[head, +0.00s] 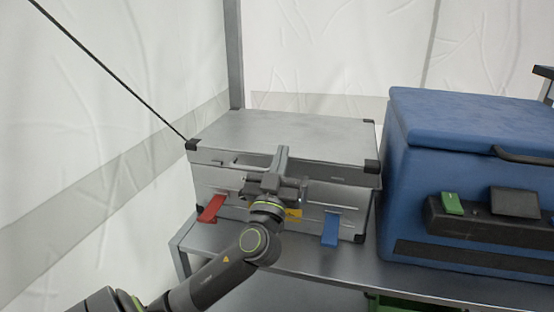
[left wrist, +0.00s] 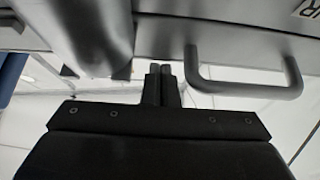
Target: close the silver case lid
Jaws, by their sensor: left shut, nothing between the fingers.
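The silver case (head: 350,190) stands on the metal table at the centre of the head view. Its lid (head: 285,132) lies over the body, nearly level, with a narrow gap showing along the front right. A red latch (head: 211,206) and a blue latch (head: 331,229) hang on its front. My left gripper (head: 282,155) is shut and empty, pointing up at the lid's front edge; I cannot tell whether it touches. In the left wrist view its closed fingers (left wrist: 162,72) are close to a grey metal surface, beside a bar handle (left wrist: 245,90). My right gripper is out of view.
A big blue cooler (head: 440,130) with a dark front panel and green latch (head: 452,203) stands close to the case's right. A metal post (head: 234,55) rises behind the case. The grey table (head: 330,262) has a narrow free strip in front.

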